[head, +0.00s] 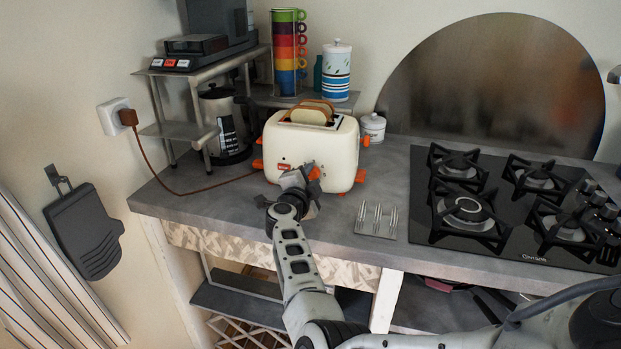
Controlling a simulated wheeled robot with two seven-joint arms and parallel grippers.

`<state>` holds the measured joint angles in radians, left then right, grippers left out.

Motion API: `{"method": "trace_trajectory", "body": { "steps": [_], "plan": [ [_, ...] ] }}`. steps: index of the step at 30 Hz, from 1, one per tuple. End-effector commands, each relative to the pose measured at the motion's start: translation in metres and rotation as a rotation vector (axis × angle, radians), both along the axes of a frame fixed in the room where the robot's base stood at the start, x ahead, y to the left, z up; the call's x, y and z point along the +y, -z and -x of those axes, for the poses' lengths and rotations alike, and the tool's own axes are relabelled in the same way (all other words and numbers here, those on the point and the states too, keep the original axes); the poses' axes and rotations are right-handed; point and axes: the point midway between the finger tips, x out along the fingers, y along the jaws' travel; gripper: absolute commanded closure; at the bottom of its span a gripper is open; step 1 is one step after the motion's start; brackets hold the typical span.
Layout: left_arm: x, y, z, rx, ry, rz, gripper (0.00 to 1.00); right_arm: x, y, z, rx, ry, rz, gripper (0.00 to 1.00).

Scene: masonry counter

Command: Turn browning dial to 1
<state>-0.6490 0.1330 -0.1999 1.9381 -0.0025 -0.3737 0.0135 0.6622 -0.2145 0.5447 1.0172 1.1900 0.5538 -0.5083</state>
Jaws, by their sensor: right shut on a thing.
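A cream toaster (335,147) with orange parts stands on the grey counter. Two slices of bread (307,115) sit in its top slots. My right gripper (304,180) is against the lower front face of the toaster, shut on what appears to be the browning dial. A bit of orange (314,173) shows beside the fingers. The gripper hides most of the dial, so its setting cannot be read. My left gripper is not in view.
A metal toast rack (377,220) stands right of the toaster, near a black gas hob (500,205). A small white jar (373,127) stands behind right. A kettle (226,125) and metal shelf (178,131) are on the left. A brown cord (160,176) runs to the wall socket.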

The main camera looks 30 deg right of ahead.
Motion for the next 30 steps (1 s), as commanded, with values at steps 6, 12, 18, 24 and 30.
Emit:
{"method": "trace_trajectory", "body": {
  "steps": [6, 12, 18, 24, 30],
  "plan": [
    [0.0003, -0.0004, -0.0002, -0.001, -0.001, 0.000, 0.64, 0.0003, 0.0001, -0.0002, 0.018, 0.000, 0.014, 0.93],
    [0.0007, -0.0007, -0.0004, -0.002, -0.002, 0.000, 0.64, 0.0003, 0.0001, -0.0002, 0.020, -0.001, 0.016, 0.93],
    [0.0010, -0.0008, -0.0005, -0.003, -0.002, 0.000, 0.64, 0.0003, -0.0001, -0.0002, 0.019, -0.001, 0.015, 0.53],
    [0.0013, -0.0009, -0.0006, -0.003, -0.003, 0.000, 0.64, 0.0001, -0.0001, -0.0001, 0.018, 0.000, 0.016, 0.48],
    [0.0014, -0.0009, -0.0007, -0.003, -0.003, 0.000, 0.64, 0.0068, -0.0002, 0.0000, 0.017, -0.004, 0.015, 0.48]
  ]
}}
